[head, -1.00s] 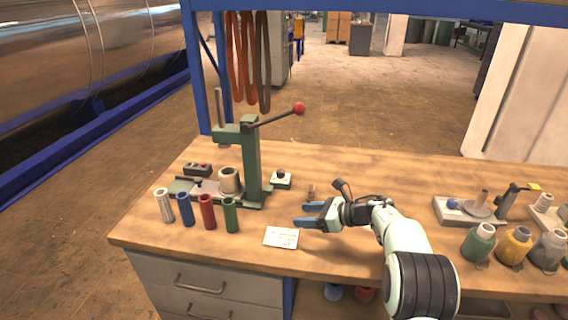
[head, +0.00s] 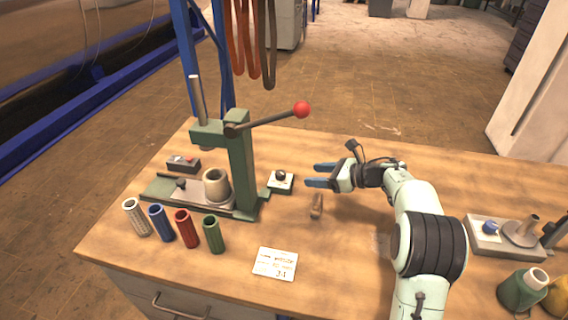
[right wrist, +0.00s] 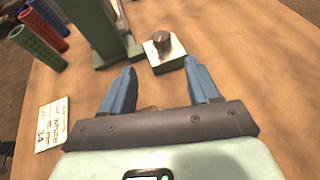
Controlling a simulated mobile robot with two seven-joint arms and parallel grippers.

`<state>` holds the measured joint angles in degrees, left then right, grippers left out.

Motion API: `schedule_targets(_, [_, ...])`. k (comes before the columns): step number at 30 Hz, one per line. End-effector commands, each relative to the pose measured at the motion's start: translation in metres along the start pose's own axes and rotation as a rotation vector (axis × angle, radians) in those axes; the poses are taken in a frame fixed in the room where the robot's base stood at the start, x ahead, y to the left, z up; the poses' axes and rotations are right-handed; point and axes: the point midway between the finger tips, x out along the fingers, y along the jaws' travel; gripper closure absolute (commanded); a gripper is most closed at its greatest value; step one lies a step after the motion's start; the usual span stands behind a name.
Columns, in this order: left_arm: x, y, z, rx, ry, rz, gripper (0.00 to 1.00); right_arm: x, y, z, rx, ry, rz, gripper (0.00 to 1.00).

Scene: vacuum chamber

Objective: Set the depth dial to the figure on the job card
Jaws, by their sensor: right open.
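The dial is a dark round knob on a small pale-topped green block (head: 281,181), just right of the press base. It also shows in the right wrist view (right wrist: 163,52), ahead of the fingers; its setting is too small to read. The white job card (head: 275,263) lies near the table's front edge. In the right wrist view the card (right wrist: 52,124) seems to carry the figure 34. My right gripper (head: 312,175) is open and empty, its blue fingers pointing at the dial block from the right, a short gap away. My left gripper is not in view.
A green press (head: 241,165) with a red-knobbed lever (head: 302,110) stands left of the dial. Several coloured sleeves (head: 186,228) stand at the front left. A small brown piece (head: 317,205) lies before my gripper. A winder and spools stand at the right.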

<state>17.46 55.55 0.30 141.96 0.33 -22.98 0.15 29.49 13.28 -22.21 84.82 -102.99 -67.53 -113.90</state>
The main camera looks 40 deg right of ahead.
Motion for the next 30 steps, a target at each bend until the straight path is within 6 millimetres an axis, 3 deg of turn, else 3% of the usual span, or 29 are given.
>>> schedule_targets(7, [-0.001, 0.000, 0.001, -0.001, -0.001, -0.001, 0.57, 0.014, 0.001, 0.000, 0.000, 0.000, 0.003, 0.40])
schedule_targets(21, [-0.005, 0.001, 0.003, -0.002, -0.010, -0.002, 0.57, 0.106, 0.001, 0.000, 0.000, 0.000, 0.003, 0.40])
schedule_targets(30, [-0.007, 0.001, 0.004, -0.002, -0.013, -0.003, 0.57, 0.133, 0.000, 0.000, 0.000, 0.000, 0.000, 0.40])
